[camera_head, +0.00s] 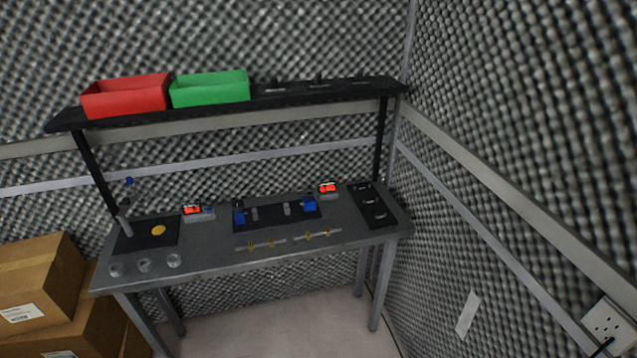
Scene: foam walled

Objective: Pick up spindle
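The grey workbench (215,253) stands against the foam wall. I cannot tell for certain which small part is the spindle. Several small thin parts with gold-coloured bits (271,243) sit in two pale holders along the front middle of the bench. Small grey cylinders (287,209) stand on a black panel between two blue blocks (309,204). A black plate at the right holds several dark parts (375,212). Neither of my grippers shows in this view.
A red bin (126,97) and a green bin (210,89) stand on the upper shelf. Clear round pieces (145,265) sit at the bench's front left, near a yellow disc (158,230). Cardboard boxes (38,275) are stacked at the left. A foam wall bounds the right.

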